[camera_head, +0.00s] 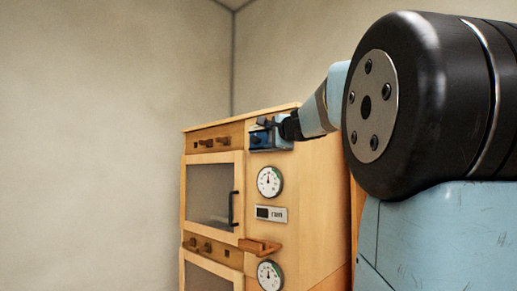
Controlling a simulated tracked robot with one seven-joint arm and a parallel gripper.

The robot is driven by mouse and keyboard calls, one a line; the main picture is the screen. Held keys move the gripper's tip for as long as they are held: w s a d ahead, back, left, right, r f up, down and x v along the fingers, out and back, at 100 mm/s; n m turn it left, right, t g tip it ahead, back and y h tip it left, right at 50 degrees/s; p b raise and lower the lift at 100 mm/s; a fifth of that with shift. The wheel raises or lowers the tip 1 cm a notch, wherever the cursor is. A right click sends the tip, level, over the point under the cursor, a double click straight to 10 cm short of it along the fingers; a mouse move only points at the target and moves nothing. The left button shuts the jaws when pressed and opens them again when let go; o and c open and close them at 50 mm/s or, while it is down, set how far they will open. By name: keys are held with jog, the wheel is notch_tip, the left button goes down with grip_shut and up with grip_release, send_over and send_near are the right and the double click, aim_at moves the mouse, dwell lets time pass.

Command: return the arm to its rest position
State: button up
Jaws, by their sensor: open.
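My arm (315,112) reaches in from the right, with its large black joint close to the camera. My gripper (268,127) is small and dark at the arm's far end. It is in front of the upper right part of a wooden oven-like cabinet (315,200), over a blue panel (258,140). The gripper is open and I see nothing held in it. The fingers are small here, and I cannot tell whether they touch the panel.
The cabinet has an upper door with a black handle (234,208), knobs (206,142), two round dials (270,181) and a small label display (271,214). A wooden ledge (260,246) juts from its front. Plain walls (90,140) stand behind. The left side looks clear.

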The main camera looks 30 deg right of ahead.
jog(key=s+a+f+n+g+y, duration=0.25)
jog(key=s+a+f+n, duration=0.25)
jog(key=a+f, duration=0.35)
jog(key=s+a+f+n+g+y, duration=0.1)
jog(key=s+a+f+n+g, duration=0.4)
jog(key=a+f, duration=0.4)
jog(key=s+a+f+n+g+h, duration=0.1)
jog(key=s+f+n+g+h, duration=0.2)
jog(key=s+f, duration=1.5)
notch_tip(320, 180, down, 4)
jog(key=n+g, duration=0.2)
jog(key=n, duration=0.3)
jog(key=shift+s+a+f, duration=0.25)
jog(key=shift+s+a, duration=0.05)
jog(key=shift+s, duration=0.05)
